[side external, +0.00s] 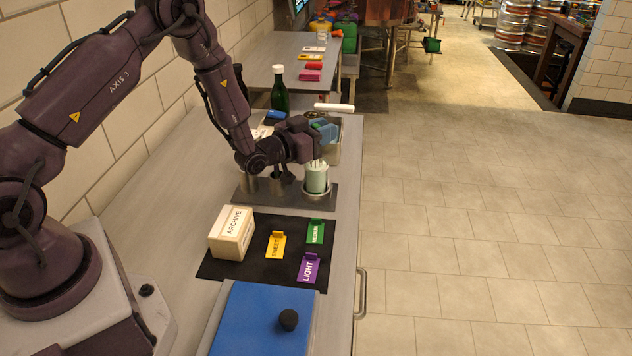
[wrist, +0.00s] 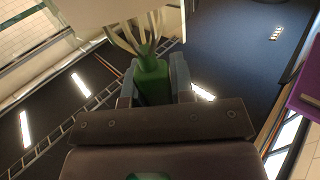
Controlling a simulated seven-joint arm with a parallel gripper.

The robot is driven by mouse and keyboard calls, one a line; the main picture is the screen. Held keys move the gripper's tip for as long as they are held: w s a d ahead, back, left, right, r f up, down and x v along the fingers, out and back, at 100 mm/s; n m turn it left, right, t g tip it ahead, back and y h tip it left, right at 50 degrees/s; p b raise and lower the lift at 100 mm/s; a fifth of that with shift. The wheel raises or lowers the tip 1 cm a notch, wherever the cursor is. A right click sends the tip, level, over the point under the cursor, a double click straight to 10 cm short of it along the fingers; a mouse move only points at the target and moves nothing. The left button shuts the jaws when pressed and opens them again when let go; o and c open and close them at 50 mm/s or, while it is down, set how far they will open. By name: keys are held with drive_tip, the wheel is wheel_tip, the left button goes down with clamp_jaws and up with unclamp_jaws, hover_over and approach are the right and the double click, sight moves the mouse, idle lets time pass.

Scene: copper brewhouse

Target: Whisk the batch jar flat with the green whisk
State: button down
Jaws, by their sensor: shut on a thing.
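My gripper (side external: 322,136) is shut on the green handle of the whisk (wrist: 153,82), which shows clearly between the fingers in the wrist view. The whisk's pale wires (wrist: 128,36) spread out from the handle. In the side view the batch jar (side external: 316,181) is a small pale green vessel standing upright in a round holder on a grey metal plate (side external: 347,194). My gripper is just above the jar, and pale wires show at its mouth. I cannot tell how deep they reach or how level the contents are.
A black mat (side external: 222,268) holds the ARCHIVE box (side external: 231,234) and yellow (side external: 275,245), green (side external: 315,231) and purple (side external: 308,268) tags. A blue lid with a black knob (side external: 288,319) is nearest. A dark green bottle (side external: 279,90) and a metal container (side external: 338,152) stand behind.

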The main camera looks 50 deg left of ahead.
wheel_tip(320, 180, up, 9)
idle(0.9)
idle(0.5)
wheel_tip(320, 180, up, 3)
idle(0.4)
drive_tip(key=c, duration=1.8)
unclamp_jaws()
